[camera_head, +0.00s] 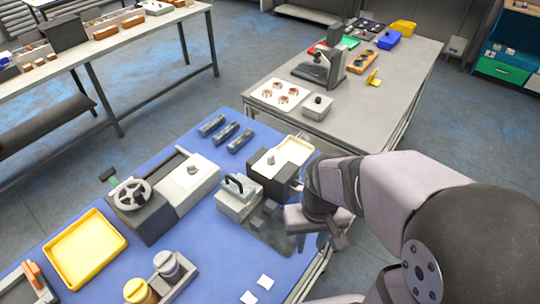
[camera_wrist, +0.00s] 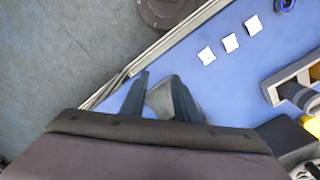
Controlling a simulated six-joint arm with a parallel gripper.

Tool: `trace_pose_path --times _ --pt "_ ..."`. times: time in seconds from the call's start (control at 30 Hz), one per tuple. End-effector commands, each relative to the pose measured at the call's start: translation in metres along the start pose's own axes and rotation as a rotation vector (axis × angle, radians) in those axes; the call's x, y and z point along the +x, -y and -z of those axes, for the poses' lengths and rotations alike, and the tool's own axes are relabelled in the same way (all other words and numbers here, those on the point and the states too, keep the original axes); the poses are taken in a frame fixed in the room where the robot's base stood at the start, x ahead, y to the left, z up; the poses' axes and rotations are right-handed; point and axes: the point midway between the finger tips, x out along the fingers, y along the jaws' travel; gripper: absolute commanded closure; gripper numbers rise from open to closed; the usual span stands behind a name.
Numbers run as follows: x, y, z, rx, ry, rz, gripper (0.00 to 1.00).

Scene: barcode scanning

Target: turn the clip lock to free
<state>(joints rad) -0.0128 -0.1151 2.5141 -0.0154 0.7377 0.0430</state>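I cannot tell for sure which part is the clip lock. Closest to my gripper (camera_head: 311,243) in the head view are a dark box with a pale top and small knob (camera_head: 270,170) and a light grey box with a black handle (camera_head: 238,202). My gripper points down over the blue table's right edge, to the right of and nearer than both boxes. In the wrist view, my gripper (camera_wrist: 158,90) has its two dark fingers apart. A small grey shape (camera_wrist: 161,98) shows between them; whether they touch it is unclear. My arm hides part of the area behind.
The blue table (camera_head: 200,250) also holds a grey unit with a handwheel (camera_head: 133,196), a yellow tray (camera_head: 85,250), a cream tray (camera_head: 295,150) and several dark blocks (camera_head: 225,132). White squares (camera_wrist: 230,43) lie on clear blue surface. A grey table (camera_head: 370,115) stands behind.

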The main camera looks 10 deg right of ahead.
Motion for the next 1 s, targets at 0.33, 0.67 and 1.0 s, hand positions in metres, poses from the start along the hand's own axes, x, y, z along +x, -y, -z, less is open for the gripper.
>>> trace_pose_path --times 0.33,0.67,1.0 --pt "-0.022 0.018 0.114 0.226 -0.088 -0.084 0.72" --pt "-0.058 0.058 0.224 0.563 -0.259 -0.145 0.72" --pt "-0.079 0.080 0.265 0.749 -0.361 -0.144 0.72"
